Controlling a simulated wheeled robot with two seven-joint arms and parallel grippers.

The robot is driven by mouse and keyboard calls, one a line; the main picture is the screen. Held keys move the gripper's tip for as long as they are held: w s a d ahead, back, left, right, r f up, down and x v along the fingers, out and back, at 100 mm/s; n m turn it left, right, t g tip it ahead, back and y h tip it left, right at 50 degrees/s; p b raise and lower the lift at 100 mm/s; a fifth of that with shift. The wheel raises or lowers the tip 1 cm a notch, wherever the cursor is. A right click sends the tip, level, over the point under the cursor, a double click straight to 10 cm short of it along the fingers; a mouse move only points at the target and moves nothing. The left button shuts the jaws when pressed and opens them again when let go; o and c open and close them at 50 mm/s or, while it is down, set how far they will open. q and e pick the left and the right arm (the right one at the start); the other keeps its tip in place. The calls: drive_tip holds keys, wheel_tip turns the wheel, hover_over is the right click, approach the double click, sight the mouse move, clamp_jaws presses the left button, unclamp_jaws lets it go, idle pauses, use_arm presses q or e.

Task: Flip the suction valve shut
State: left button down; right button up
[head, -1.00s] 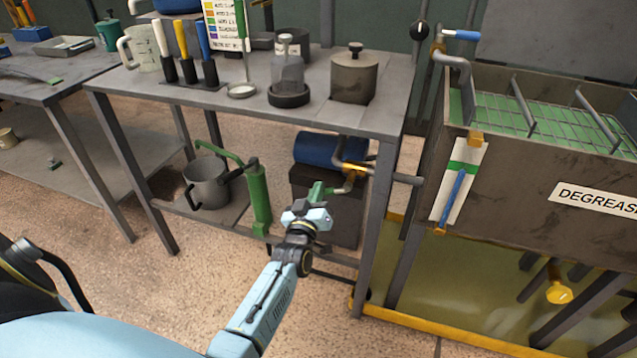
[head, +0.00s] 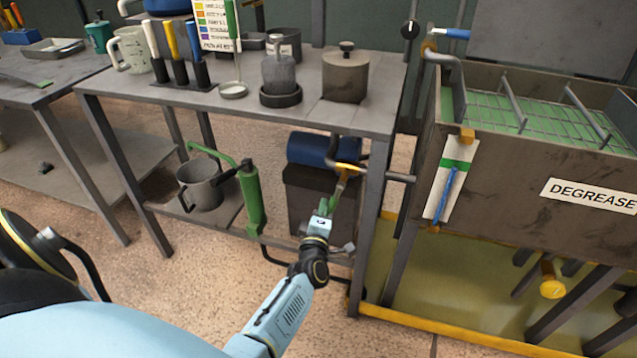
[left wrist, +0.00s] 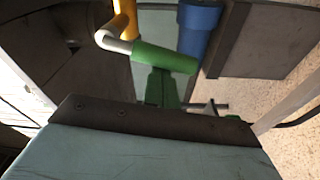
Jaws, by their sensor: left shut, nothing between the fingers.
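The suction valve (head: 346,169) is a yellow fitting on the pipe under the bench's right end, in the head view. Its lever has a grey bent arm and a green grip. In the left wrist view the yellow part (left wrist: 124,18) is at the top, and the green grip (left wrist: 165,58) lies nearly level at the centre. My left gripper (head: 327,206) is shut and empty, just below the valve. Its fingers are right at the green grip in the wrist view; whether they touch cannot be told. My right gripper is not in view.
A blue cylinder (head: 318,148) on a dark box (head: 308,190) is behind the valve. The bench leg (head: 368,230) is close right, and the degreaser tank (head: 520,170) stands beyond.

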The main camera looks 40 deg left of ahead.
use_arm(q)
drive_tip(key=n, duration=0.1)
drive_tip(key=d, duration=0.1)
drive_tip(key=n, duration=0.1)
drive_tip(key=shift+w+d+f+n, duration=0.25)
drive_tip(key=shift+f+n, duration=0.05)
drive_tip(key=shift+f, duration=0.05)
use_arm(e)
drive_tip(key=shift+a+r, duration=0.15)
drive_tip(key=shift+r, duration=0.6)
use_arm(q)
drive_tip(key=a, duration=0.4)
drive_tip(key=p+v, duration=0.2)
drive_tip(key=v, duration=0.8)
drive_tip(key=shift+s+r, duration=0.2)
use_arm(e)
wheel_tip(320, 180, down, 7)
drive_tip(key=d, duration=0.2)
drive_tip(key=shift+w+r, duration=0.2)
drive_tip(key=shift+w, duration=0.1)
use_arm(q)
drive_tip(key=shift+d, duration=0.15)
